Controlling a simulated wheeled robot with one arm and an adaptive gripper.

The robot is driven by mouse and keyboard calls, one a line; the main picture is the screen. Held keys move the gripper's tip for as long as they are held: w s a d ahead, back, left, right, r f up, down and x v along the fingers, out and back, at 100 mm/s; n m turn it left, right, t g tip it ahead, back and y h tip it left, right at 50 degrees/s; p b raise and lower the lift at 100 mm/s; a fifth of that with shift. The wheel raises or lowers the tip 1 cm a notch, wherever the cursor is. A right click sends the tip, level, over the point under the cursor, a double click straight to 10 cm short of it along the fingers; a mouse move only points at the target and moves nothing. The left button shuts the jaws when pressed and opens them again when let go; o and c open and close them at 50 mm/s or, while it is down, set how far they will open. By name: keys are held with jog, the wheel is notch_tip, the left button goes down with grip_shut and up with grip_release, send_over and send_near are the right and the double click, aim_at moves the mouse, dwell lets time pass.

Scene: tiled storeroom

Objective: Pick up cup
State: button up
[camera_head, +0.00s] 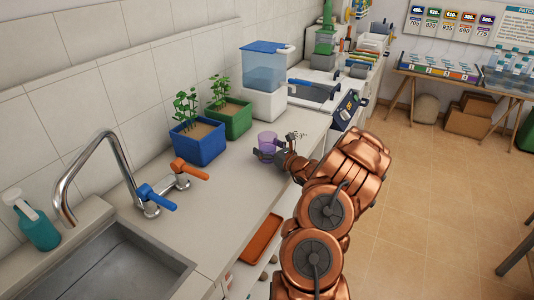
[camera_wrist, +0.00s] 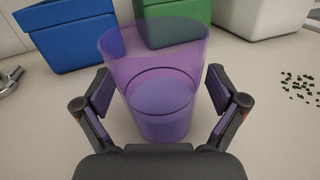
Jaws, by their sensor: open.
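A purple see-through cup (camera_head: 267,140) stands upright on the counter, in front of the green planter. In the wrist view the cup (camera_wrist: 160,95) is between the two fingers of my gripper (camera_wrist: 160,102). The fingers are open, one on each side of the cup, with a small gap showing on both sides. In the head view my gripper (camera_head: 270,152) reaches in from the right at counter height, and its fingers partly cover the cup.
A blue planter (camera_head: 198,146) and a green planter (camera_head: 231,120) stand behind the cup, and a water container (camera_head: 265,69) is further back. A sink (camera_head: 100,270) with a tap (camera_head: 100,160) is at the left. Small dark green bits (camera_wrist: 300,84) lie right of the cup.

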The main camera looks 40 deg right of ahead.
aim_at(262, 136)
jog(key=c, duration=1.3)
jog(key=shift+c, duration=0.2)
jog(key=shift+r, duration=0.25)
jog(key=shift+r+b, duration=0.85)
jog(key=shift+r, duration=0.7)
jog(key=s+a+b, duration=0.1)
jog(key=s+a, duration=0.1)
jog(key=a, duration=0.1)
jog(key=s+a+b, duration=0.1)
jog(key=s+a, duration=0.2)
jog(key=s+a+b, duration=0.1)
jog(key=s+a, duration=0.1)
jog(key=shift+s+a+r+b, duration=0.35)
jog(key=shift+a+r, duration=0.05)
jog(key=shift+s+a+r+b, duration=0.15)
jog(key=shift+s+a+b, duration=0.15)
jog(key=shift+s+a, duration=0.45)
jog(key=shift+s+a+r+b, duration=0.1)
jog(key=shift+s+a+b, duration=0.2)
jog(key=shift+s+a, duration=0.45)
jog(key=shift+w+a, duration=0.15)
jog(key=shift+a, duration=0.05)
